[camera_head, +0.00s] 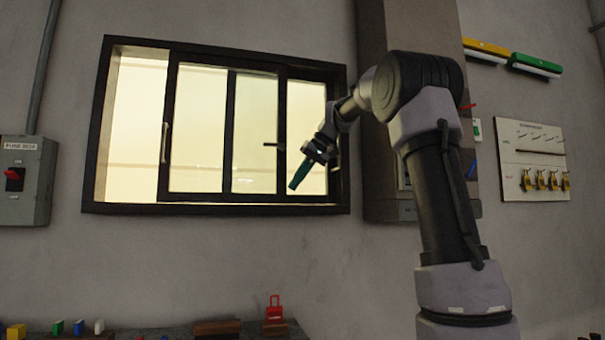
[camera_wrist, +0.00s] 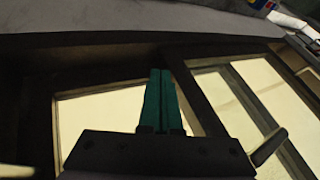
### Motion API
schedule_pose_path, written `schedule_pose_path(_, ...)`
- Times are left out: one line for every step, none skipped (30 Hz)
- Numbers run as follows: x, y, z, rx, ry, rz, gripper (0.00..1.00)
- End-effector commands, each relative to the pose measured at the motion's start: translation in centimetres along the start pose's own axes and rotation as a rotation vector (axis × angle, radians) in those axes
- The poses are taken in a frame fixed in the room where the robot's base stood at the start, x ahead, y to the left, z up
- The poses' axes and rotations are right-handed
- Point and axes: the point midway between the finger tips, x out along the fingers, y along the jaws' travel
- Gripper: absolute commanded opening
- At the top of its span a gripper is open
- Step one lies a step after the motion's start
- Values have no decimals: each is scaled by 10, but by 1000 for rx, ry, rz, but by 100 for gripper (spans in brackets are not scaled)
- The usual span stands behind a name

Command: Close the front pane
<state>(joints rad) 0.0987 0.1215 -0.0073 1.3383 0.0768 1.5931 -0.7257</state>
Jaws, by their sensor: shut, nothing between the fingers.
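The window's front pane (camera_head: 200,130) is a dark-framed sliding pane with a pale upright handle (camera_head: 164,143) on its left stile. It stands away from the left side of the window frame (camera_head: 97,130), leaving an open gap there. It overlaps the back pane (camera_head: 308,115) on the right. A short dark lever (camera_head: 272,145) juts left from the stile between them. My gripper (camera_head: 293,186) has teal fingers, shut and empty, in front of the right part of the window. In the wrist view the shut fingers (camera_wrist: 161,75) show against the dark frame; I cannot tell whether they touch it.
A grey fuse box (camera_head: 22,180) with a red switch hangs left of the window. A padlock board (camera_head: 530,160) and yellow and green wall units (camera_head: 535,65) are at the right. A cluttered shelf (camera_head: 150,332) runs below. The wall between shelf and window is clear.

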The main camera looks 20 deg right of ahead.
Motion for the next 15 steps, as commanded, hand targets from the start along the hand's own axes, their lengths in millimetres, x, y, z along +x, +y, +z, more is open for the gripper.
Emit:
schedule_pose_path(2,0,0,0,-1,-1,0)
schedule_pose_path(3,0,0,1,-1,-1,0)
schedule_pose_path(3,0,0,1,0,0,0)
schedule_pose_path(3,0,0,1,0,0,0)
schedule_pose_path(3,0,0,1,0,0,0)
schedule_pose_path(3,0,0,1,0,0,0)
schedule_pose_path(3,0,0,0,0,0,0)
schedule_pose_path(3,0,0,0,0,0,0)
schedule_pose_path(3,0,0,0,0,0,0)
schedule_pose_path(3,0,0,0,0,0,0)
schedule_pose_path(3,0,0,0,0,0,0)
schedule_pose_path(3,-1,0,0,0,0,0)
schedule_pose_path(4,-2,0,0,0,0,0)
schedule_pose_path(4,-3,0,-1,0,0,0)
schedule_pose_path(6,-6,0,-2,-1,-1,0)
